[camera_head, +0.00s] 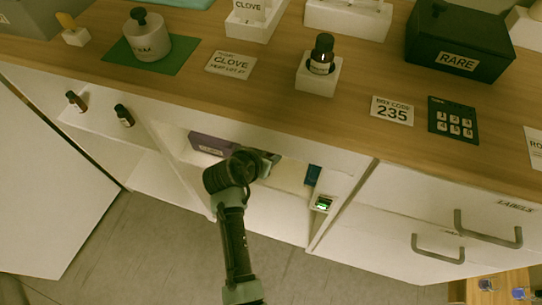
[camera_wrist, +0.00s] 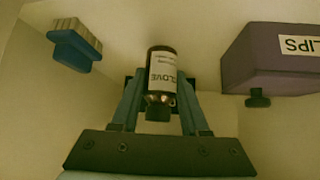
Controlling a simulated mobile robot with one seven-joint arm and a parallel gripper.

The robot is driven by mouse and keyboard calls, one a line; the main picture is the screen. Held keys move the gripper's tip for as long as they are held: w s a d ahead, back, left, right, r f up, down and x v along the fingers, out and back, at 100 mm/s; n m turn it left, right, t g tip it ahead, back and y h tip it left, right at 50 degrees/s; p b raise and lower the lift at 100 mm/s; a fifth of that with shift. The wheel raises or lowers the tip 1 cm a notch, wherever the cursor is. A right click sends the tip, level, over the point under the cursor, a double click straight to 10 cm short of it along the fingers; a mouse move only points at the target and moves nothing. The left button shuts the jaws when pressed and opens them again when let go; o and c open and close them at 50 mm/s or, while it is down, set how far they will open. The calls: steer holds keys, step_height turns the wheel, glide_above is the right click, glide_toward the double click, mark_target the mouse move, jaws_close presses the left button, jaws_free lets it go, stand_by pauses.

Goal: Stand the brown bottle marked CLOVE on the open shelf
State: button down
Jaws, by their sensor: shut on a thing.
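The brown bottle marked CLOVE (camera_wrist: 161,72) is between the fingers of my gripper (camera_wrist: 160,95) in the wrist view. Its white label reads upside down there, and its dark cap points toward the gripper's palm. My gripper (camera_head: 268,162) is shut on it and reaches into an open compartment under the counter in the head view. The bottle is hidden in that view. I cannot tell whether it touches a surface. An open shelf (camera_head: 95,125) at the left, under the counter, holds two small brown bottles (camera_head: 76,101) (camera_head: 124,116).
A purple box (camera_head: 208,145) lies in the compartment, left of my gripper; it shows in the wrist view (camera_wrist: 265,65). A blue item (camera_head: 313,175) is at the right. Another brown bottle (camera_head: 321,60) stands in a white holder on the counter (camera_head: 270,100). Drawer handles (camera_head: 438,248) project at the right.

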steer(key=shift+w+d, duration=0.3)
steer(key=shift+w, duration=0.25)
steer(key=shift+f+b, duration=0.45)
steer(key=shift+f, duration=1.25)
steer(key=shift+f, duration=0.1)
steer(key=shift+c, duration=2.1)
jaws_free()
steer(key=shift+f, duration=0.1)
